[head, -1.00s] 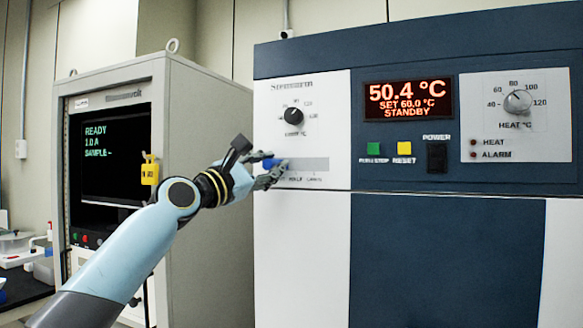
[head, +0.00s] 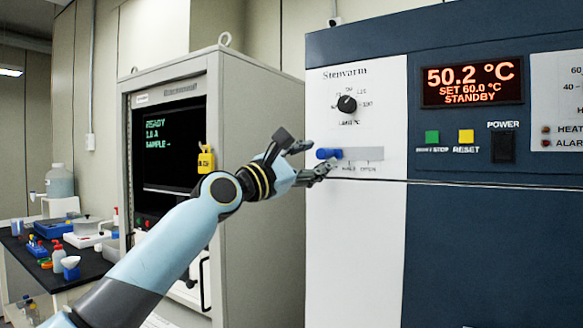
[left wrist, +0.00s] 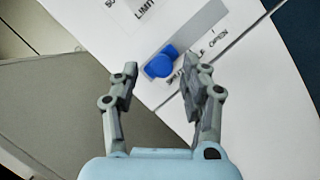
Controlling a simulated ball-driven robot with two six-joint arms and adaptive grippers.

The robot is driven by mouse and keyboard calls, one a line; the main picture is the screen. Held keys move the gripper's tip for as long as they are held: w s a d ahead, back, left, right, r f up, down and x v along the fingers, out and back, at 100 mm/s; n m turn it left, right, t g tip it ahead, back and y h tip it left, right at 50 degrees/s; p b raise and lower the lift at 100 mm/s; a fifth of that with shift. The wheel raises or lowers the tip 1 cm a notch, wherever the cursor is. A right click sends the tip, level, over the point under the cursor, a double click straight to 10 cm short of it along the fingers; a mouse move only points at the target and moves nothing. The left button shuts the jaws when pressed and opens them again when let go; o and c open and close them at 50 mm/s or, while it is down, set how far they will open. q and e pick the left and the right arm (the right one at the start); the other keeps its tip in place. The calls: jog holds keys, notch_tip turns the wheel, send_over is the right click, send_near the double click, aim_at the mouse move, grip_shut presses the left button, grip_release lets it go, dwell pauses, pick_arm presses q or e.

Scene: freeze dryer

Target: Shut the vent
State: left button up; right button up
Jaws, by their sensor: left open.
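The vent is a slider with a blue knob (head: 328,153) in a grey slot (head: 366,154) on the white panel. The knob sits at the left end of the slot, above the partly covered first label; the other labels read HALF and OPEN. My left gripper (head: 318,158) is open just in front of the knob. In the left wrist view the blue knob (left wrist: 161,62) lies just beyond and between the two parted fingertips (left wrist: 168,76), apart from them as far as I can tell. My right gripper is not in view.
A black dial (head: 347,104) is above the slot. Green (head: 432,137) and yellow (head: 466,136) buttons and a black power switch (head: 503,147) are to the right. A grey cabinet (head: 262,190) with a screen and yellow padlock (head: 206,160) stands left. A cluttered bench (head: 40,275) is farther left.

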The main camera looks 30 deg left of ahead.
pick_arm(q)
jog(key=v, duration=0.9)
jog(key=shift+s, duration=0.2)
